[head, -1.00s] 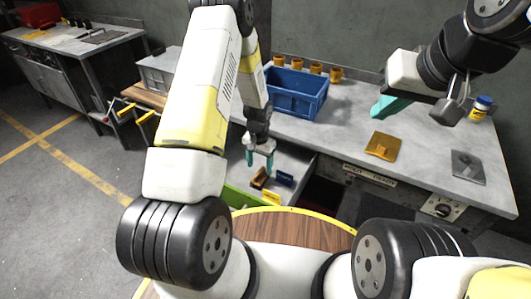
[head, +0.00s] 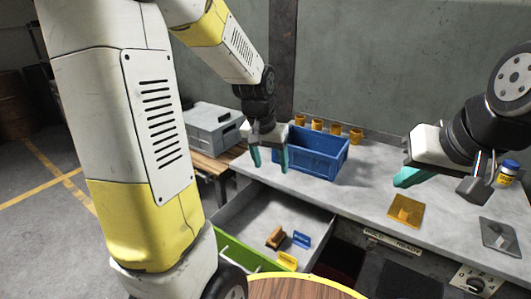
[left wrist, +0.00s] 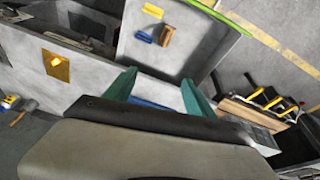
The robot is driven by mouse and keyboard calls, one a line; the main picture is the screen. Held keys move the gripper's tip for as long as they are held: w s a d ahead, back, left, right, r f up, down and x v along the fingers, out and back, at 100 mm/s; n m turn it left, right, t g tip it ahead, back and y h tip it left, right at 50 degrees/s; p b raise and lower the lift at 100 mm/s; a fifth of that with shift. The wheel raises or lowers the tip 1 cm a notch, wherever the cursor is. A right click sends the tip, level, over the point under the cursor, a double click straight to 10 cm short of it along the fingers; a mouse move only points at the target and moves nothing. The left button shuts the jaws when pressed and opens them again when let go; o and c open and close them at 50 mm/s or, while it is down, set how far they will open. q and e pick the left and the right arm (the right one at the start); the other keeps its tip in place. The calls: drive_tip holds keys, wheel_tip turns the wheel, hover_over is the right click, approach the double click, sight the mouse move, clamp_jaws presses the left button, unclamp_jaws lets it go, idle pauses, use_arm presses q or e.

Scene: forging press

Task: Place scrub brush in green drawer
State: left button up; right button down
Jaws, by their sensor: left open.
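A small brown block (head: 275,237) that looks like the scrub brush lies in the open green-fronted drawer (head: 236,258). It also shows in the left wrist view (left wrist: 167,35), beside a blue piece. My left gripper (head: 270,160) is open and empty, raised above the bench edge in front of the blue bin, well apart from the brush. In the left wrist view its two teal fingers (left wrist: 160,92) are spread, with part of the blue bin between them. My right gripper (head: 412,178) hangs over the right of the bench; its jaw gap is unclear.
A blue piece (head: 301,240) and a yellow piece (head: 288,261) lie in the drawer. The blue bin (head: 318,152), several orange cups (head: 336,129), a yellow plate (head: 405,210), a grey plate (head: 500,236) and a blue-capped jar (head: 507,173) stand on the bench. A grey case (head: 212,125) is left.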

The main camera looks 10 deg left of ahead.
use_arm(q)
drive_tip(key=s+r+t, duration=0.1)
drive_tip(key=s+r, duration=0.4)
drive_tip(key=s, duration=0.3)
drive_tip(key=s+r+n+t+h, duration=0.1)
drive_tip(key=s+r+t, duration=0.1)
drive_tip(key=s+r, duration=0.4)
drive_tip(key=s, duration=0.2)
drive_tip(key=shift+s+r, duration=0.3)
